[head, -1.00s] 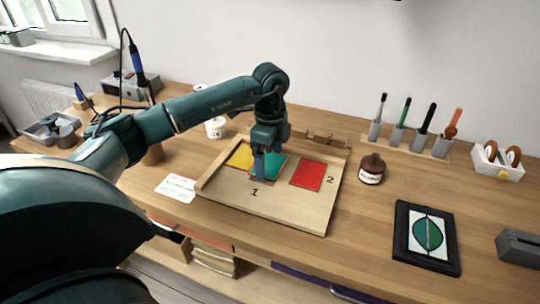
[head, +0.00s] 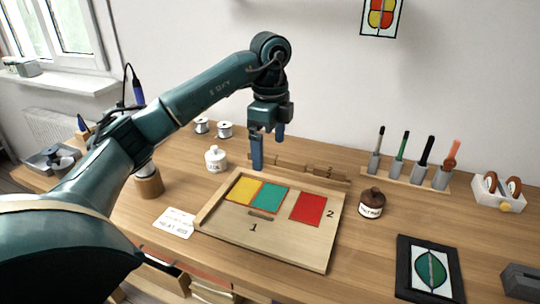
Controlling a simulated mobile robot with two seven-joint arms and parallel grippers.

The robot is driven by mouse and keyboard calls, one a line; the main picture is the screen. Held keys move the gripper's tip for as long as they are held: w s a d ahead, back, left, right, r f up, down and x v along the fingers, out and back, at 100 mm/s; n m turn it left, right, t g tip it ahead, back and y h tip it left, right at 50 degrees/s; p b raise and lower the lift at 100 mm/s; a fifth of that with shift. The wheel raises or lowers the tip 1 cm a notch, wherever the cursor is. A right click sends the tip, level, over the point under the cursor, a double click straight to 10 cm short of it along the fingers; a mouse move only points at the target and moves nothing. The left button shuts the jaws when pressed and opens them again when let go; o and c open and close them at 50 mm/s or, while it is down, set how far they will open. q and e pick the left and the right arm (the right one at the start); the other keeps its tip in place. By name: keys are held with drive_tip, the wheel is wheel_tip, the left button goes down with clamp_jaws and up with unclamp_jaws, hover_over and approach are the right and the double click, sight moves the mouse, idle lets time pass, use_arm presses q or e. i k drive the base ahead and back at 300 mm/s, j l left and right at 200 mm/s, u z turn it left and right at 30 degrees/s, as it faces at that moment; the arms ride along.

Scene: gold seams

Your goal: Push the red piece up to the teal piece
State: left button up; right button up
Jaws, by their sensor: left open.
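The red piece (head: 308,208) lies flat on the wooden board (head: 285,249), near its right side by the mark 2. The teal piece (head: 268,197) lies to its left, with a strip of bare board between them. The yellow piece (head: 241,190) lies against the teal piece's left side. My left gripper (head: 268,153) is open and empty, raised above the back edge of the board, with its fingers pointing down. My right gripper is not in view.
A small wooden bar (head: 261,214) lies on the board below the teal piece. Wooden strips (head: 310,171) lie behind the board. The board's front area is clear.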

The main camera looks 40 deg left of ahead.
sight(308, 209)
drive_tip(key=k, duration=1)
